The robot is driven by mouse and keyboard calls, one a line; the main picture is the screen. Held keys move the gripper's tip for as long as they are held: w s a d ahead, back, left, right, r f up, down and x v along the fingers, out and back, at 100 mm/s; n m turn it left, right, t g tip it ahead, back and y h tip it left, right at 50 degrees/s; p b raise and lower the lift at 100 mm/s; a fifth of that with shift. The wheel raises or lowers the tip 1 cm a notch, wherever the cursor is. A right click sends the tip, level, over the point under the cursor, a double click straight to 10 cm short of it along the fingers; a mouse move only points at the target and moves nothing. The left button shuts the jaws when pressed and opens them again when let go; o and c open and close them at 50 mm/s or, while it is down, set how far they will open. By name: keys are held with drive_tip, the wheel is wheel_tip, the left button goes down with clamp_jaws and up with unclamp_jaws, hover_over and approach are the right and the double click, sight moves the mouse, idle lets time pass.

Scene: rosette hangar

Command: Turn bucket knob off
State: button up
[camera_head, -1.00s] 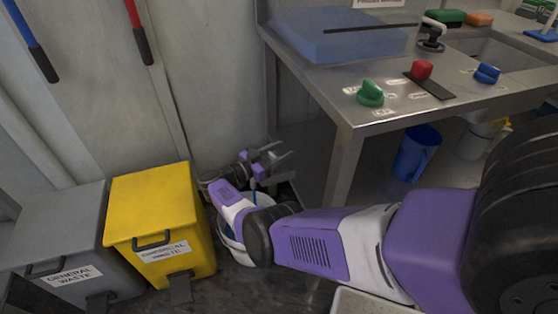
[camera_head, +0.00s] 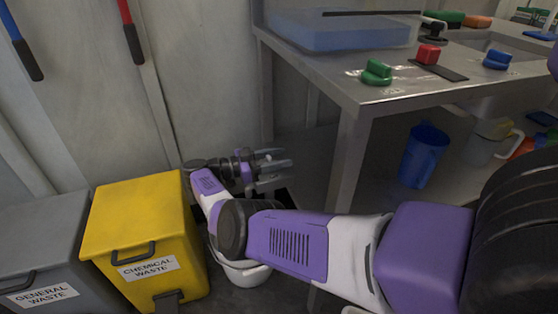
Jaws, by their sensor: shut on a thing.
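My gripper (camera_head: 272,167) is low beside the metal bench, at the left of its front leg and above the white bucket (camera_head: 243,272). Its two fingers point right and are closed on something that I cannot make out. My own arm hides most of the bucket. I cannot pick out which knob is the bucket's. On the bench top are a green knob (camera_head: 377,72), a red knob (camera_head: 428,54) and a blue knob (camera_head: 497,59), all well above my gripper and apart from it.
A yellow chemical waste bin (camera_head: 140,218) and a grey general waste bin (camera_head: 45,240) stand to the left. The metal bench (camera_head: 330,75) has a front leg close to my gripper. A blue jug (camera_head: 423,155) stands under it.

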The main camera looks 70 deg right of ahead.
sight(268, 160)
drive_tip(key=shift+f, duration=0.2)
drive_tip(key=o, duration=1.1)
drive_tip(key=shift+o, duration=1.3)
drive_tip(key=shift+r, duration=0.1)
drive_tip(key=shift+w+a, duration=0.1)
drive_tip(key=b+v, duration=0.4)
drive_tip(key=v, duration=0.2)
drive_tip(key=shift+w+a, duration=0.15)
drive_tip(key=shift+w, duration=0.1)
drive_tip(key=shift+w+a, duration=0.3)
drive_tip(key=shift+w, duration=0.05)
drive_tip(key=shift+r, duration=0.1)
